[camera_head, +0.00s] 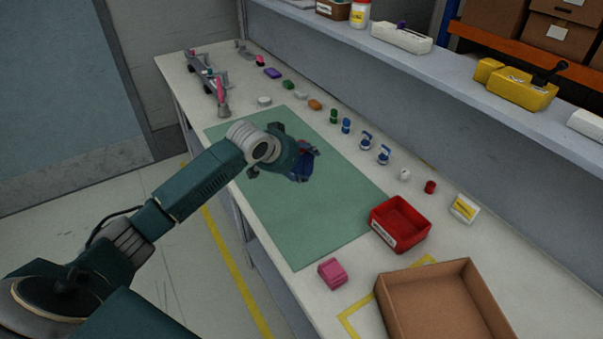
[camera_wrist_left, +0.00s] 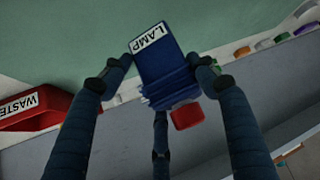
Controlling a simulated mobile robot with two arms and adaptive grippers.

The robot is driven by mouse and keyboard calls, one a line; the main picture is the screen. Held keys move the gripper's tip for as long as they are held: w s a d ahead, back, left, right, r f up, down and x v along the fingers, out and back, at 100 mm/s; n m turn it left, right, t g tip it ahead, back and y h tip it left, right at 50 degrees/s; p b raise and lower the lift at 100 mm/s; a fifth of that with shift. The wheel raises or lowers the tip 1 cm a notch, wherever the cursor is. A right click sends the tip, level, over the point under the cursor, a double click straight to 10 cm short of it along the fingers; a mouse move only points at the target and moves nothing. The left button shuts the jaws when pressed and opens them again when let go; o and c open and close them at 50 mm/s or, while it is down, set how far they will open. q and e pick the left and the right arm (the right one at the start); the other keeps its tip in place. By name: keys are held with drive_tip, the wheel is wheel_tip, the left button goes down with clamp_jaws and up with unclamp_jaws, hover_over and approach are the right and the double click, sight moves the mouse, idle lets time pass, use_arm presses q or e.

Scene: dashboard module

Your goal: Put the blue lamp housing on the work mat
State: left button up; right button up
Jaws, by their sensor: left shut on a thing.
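The blue lamp housing (camera_wrist_left: 165,65) has a white "LAMP" label and sits between the fingers of my left gripper (camera_wrist_left: 160,78) in the left wrist view. The gripper is shut on it. In the head view my left gripper (camera_head: 296,160) is over the far half of the green work mat (camera_head: 330,215), and the blue housing (camera_head: 301,168) shows partly behind it. I cannot tell whether the housing touches the mat. My right gripper is not in view.
A red bin (camera_head: 401,224) stands at the mat's near right corner. A pink block (camera_head: 332,273) and an open cardboard box (camera_head: 440,300) are nearer. Several small coloured parts line the bench behind the mat. The near half of the mat is clear.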

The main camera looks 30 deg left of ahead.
use_arm(q)
drive_tip(key=shift+f, duration=2.55)
drive_tip(key=shift+f, duration=0.15)
drive_tip(key=o, duration=1.3)
drive_tip(key=shift+c, duration=0.2)
drive_tip(key=shift+r, duration=0.25)
drive_tip(key=v, duration=1.2)
drive_tip(key=shift+b, duration=0.35)
